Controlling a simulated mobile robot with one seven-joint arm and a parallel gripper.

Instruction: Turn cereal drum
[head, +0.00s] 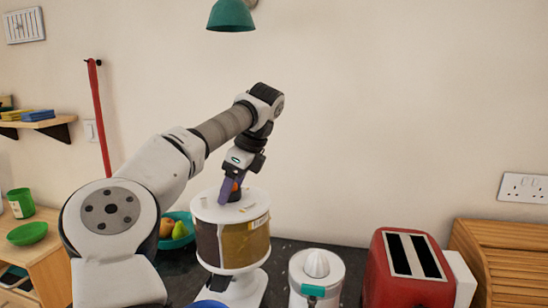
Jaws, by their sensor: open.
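My gripper (231,198) points down from above and is open. Its purple fingers are at the left part of the drum's top. I cannot tell whether they touch the top or stand around one of its raised pieces.
A white juicer (316,275) stands right of the drum, then a red toaster (400,275) and a wooden bread box (495,262). A teal fruit bowl (189,238) is behind the drum at left. A blue round thing (208,304) is at the bottom edge. A green lamp (231,16) hangs above.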

